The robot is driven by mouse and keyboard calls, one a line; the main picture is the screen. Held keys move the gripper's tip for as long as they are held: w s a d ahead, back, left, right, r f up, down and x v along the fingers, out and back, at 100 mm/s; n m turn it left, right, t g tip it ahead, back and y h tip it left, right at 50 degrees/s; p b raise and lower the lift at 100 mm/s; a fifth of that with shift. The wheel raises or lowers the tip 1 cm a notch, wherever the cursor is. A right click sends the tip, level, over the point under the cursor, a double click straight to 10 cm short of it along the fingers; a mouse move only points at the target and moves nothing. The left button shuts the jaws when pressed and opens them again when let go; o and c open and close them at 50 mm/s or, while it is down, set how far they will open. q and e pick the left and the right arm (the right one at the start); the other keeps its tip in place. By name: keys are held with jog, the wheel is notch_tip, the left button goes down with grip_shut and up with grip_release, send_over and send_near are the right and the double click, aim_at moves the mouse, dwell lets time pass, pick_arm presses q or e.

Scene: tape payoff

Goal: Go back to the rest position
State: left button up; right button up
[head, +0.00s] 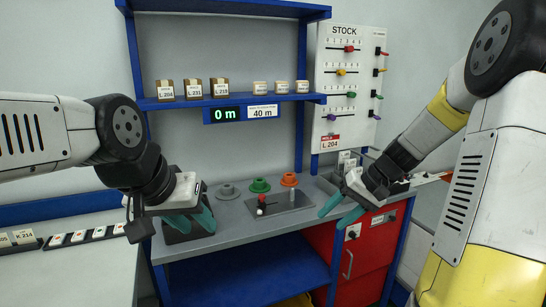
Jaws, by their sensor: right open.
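My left gripper (193,220) has teal fingers and reaches in from the left, low over the left end of the grey bench. Its fingers point down, and a dark shape shows beside and behind them. I cannot tell whether the fingers are open or hold anything. My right gripper (337,212) reaches in from the right above the bench's front right part. Its teal fingers are apart with nothing between them, pointing down and left.
The grey bench (240,238) carries grey (228,190), green (260,185) and orange (289,179) round pieces and a dark plate (285,203) with a red-knobbed post. A blue shelf (170,103), a display reading 0 m (225,115), a STOCK board (350,60) and a red cabinet (375,250) stand around.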

jog(key=s+a+r+t+h, duration=0.1)
jog(key=s+r+t+h, duration=0.1)
jog(key=s+r, duration=0.3)
jog(key=s+a+r+n+t+h, duration=0.1)
jog(key=s+r, duration=0.5)
jog(key=s, duration=0.7)
jog(key=shift+s+a+r+t+h, duration=0.2)
jog(key=shift+s+t+h, duration=0.25)
jog(key=shift+h, duration=0.35)
